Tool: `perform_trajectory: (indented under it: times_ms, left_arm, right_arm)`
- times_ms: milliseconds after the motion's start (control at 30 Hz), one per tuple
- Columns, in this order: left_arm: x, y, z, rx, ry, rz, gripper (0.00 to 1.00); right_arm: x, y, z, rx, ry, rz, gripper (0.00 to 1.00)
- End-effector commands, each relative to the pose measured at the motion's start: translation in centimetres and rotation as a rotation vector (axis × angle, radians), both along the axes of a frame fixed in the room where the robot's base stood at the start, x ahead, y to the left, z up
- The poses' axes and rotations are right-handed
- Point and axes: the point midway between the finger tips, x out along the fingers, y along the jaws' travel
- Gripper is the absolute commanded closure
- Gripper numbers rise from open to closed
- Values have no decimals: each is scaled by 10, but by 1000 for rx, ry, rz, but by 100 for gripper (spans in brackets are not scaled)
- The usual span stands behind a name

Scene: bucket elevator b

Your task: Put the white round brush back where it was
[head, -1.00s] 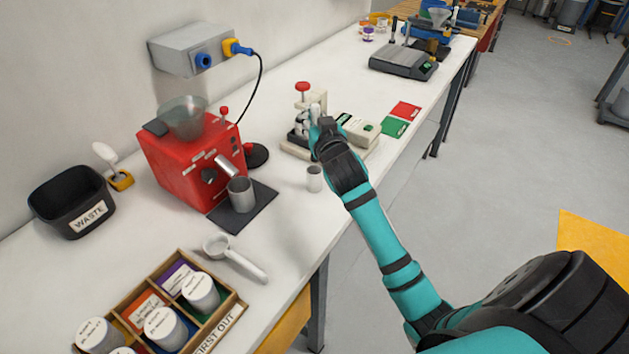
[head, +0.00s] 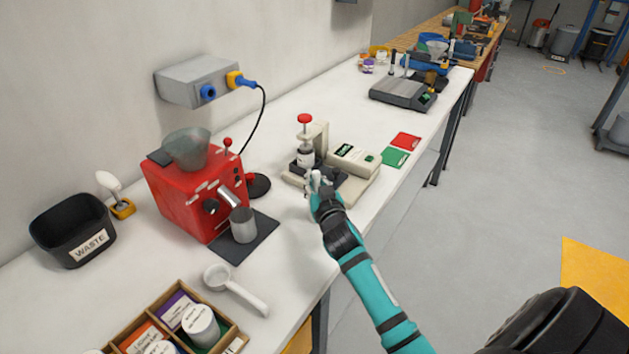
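A white, round-headed item (head: 107,181), perhaps the brush, stands tilted in a small yellow holder (head: 123,209) at the left, beside the black waste bin. My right gripper (head: 315,180) is over the front part of the table, just in front of the pale press station (head: 317,140). Pale grey shapes show at its tip; I cannot tell whether they are only fingers or something held. A small grey cup (head: 310,213) is mostly hidden behind the gripper. My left gripper is out of view.
The black waste bin (head: 72,229), red grinder (head: 198,190) with a metal cup (head: 243,225), a white scoop-like tool (head: 235,290) and a wooden tray of jars (head: 143,318) line the left side. Green and red cards (head: 394,158) lie right of the press. Bare tabletop lies behind it.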

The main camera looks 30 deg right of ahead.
Motion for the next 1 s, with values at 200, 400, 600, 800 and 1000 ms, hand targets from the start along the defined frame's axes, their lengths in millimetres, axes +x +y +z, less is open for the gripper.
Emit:
perform_trajectory:
  times_ms: [200,400,600,800,1000]
  left_arm:
    - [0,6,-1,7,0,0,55]
    - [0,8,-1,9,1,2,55]
    - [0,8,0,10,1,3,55]
    - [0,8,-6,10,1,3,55]
    - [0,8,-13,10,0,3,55]
  right_arm:
    - [0,0,-2,0,0,0,78]
    - [0,0,-2,0,0,0,71]
    - [-3,1,0,0,1,1,71]
    - [-34,12,1,3,1,1,71]
    - [-76,26,4,2,0,1,71]
